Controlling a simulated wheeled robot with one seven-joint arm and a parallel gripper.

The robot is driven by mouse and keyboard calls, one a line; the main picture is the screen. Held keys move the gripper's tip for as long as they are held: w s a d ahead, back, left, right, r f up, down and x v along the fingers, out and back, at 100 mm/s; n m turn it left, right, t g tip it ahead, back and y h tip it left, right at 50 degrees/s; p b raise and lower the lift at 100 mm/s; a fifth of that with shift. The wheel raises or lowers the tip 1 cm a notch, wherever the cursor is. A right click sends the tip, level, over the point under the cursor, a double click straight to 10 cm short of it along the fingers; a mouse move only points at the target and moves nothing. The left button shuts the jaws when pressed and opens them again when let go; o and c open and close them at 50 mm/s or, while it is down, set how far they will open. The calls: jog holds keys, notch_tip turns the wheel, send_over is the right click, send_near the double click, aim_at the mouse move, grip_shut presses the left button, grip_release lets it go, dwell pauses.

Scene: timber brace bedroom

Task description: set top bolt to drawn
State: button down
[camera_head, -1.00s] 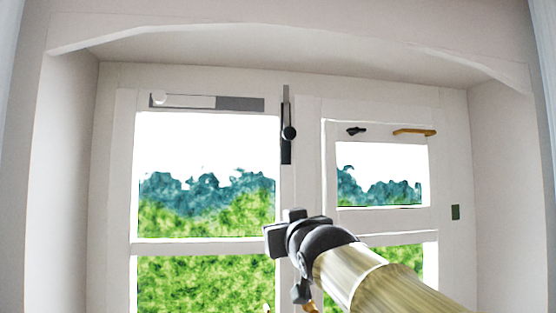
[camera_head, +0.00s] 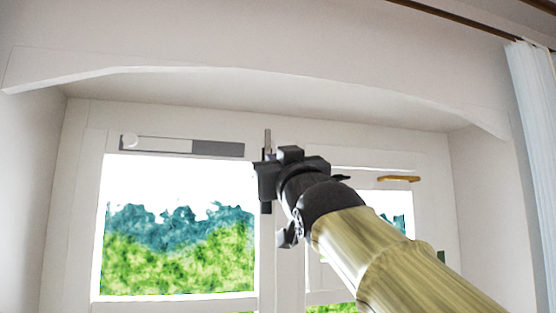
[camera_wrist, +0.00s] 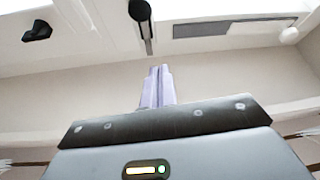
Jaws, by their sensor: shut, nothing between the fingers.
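The top bolt stands upright on the middle post of the window. In the head view its grey rod (camera_head: 267,140) shows above my gripper (camera_head: 268,172), and a dark piece of its plate shows below. The knob is hidden there behind my gripper. In the wrist view, which is upside down, the bolt's dark round knob (camera_wrist: 140,10) and rod show at the top. My gripper's pale fingers (camera_wrist: 157,85) are together with nothing between them, apart from the knob in that picture.
A white and grey sliding strip (camera_head: 185,146) with a round white knob lies left of the bolt; it also shows in the wrist view (camera_wrist: 240,27). A brass handle (camera_head: 398,179) is at the right. A black catch (camera_wrist: 37,31) shows in the wrist view. An arched beam (camera_head: 270,75) spans above.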

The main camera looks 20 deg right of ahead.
jog(key=p, duration=0.6)
send_near(271, 150)
notch_tip(271, 150, up, 2)
jog(key=a, duration=0.2)
jog(key=w+p, duration=0.1)
jog(key=w, duration=0.1)
notch_tip(271, 150, down, 4)
jog(key=shift+w+r+b, duration=0.1)
jog(key=shift+r+b, duration=0.15)
jog(key=shift+b, duration=0.25)
notch_tip(271, 150, down, 4)
jog(key=b, duration=0.3)
jog(key=shift+w+a+r, duration=0.1)
jog(key=shift+r, duration=0.1)
jog(key=shift+a, duration=0.1)
